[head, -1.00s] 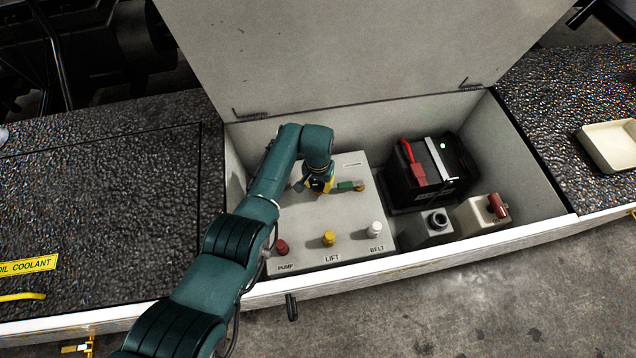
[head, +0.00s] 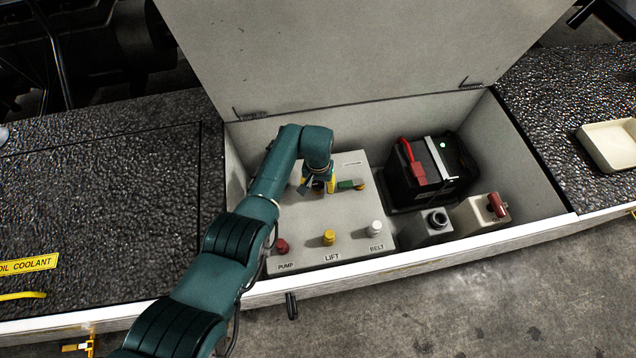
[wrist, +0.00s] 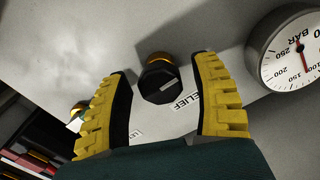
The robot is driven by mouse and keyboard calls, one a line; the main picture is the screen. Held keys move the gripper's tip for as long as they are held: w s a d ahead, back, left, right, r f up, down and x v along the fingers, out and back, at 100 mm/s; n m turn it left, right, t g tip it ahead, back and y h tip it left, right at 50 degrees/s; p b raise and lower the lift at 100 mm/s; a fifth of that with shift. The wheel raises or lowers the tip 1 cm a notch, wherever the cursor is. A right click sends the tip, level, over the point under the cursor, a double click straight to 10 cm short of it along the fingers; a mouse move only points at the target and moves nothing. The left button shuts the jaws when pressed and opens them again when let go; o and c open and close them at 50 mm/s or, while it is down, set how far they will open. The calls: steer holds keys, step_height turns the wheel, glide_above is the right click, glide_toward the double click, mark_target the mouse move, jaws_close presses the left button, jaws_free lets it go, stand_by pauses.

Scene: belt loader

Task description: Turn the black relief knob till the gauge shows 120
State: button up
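The black relief knob (wrist: 160,80) shows in the wrist view, with a pale mark on its face and a yellow-gold part behind it. In the head view my gripper (head: 318,186) is over the grey panel, and the knob is largely hidden.
The panel (head: 300,220) carries red (head: 282,246), yellow (head: 328,237) and white (head: 375,228) knobs along its front, and a green-handled part (head: 346,185) close right of my gripper. A black battery (head: 425,185) stands right. The raised lid (head: 350,50) is behind.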

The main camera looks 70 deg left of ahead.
mark_target(318, 184)
steer(key=shift+w+a+r, duration=0.1)
steer(key=shift+r, duration=0.05)
step_height(318, 184, up, 12)
stand_by(0.5)
stand_by(0.4)
